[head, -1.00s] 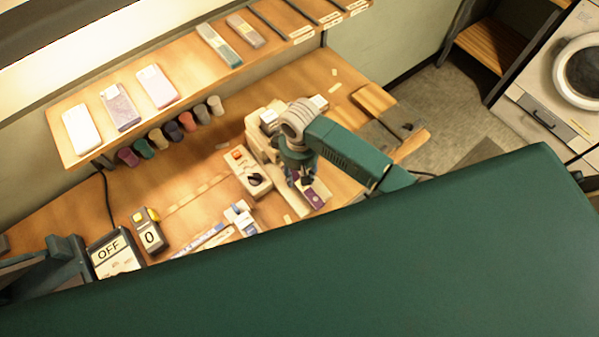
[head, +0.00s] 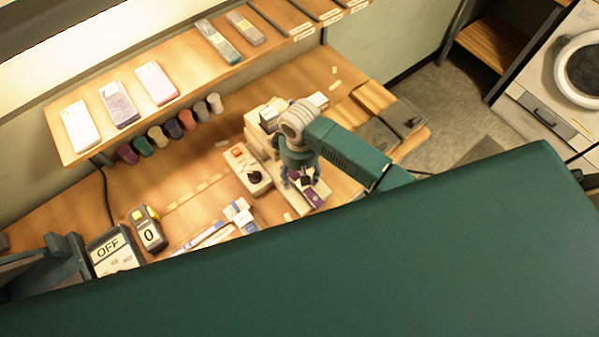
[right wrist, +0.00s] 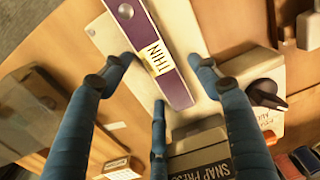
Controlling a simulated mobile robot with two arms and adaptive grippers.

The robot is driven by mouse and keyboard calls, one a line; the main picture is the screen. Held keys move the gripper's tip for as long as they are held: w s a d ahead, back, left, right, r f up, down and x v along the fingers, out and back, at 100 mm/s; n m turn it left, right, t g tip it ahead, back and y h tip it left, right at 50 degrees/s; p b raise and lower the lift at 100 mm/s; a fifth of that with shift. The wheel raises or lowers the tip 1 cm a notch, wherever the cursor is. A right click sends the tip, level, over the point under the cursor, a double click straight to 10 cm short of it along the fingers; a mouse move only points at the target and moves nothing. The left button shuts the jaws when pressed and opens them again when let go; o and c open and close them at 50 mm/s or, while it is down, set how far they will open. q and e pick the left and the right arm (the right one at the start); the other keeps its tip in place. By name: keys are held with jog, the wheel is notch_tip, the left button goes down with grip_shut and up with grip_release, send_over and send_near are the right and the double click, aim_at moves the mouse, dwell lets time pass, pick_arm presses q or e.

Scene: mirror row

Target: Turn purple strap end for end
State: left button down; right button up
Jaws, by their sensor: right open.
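The purple strap (right wrist: 158,62) lies on a pale board (right wrist: 112,38) in the right wrist view. In the head view part of the strap (head: 315,196) shows below my right gripper (head: 302,181). In the right wrist view my right gripper (right wrist: 160,72) is open, with blue fingers spread on either side of the strap and one below its lower end. I see no grip on the strap. My left gripper cannot be made out.
A machine marked "SNAP PRESS" (right wrist: 200,150) stands close below the strap. A box with a black knob (right wrist: 265,92) is to the right. Colored spools (head: 171,129) stand under the shelf (head: 190,85). An "OFF" sign (head: 114,252) is at the left.

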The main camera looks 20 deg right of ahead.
jog(key=shift+w+r, duration=0.1)
jog(key=shift+r, duration=0.1)
notch_tip(320, 180, up, 12)
jog(key=shift+f, duration=0.2)
jog(key=shift+s, duration=0.2)
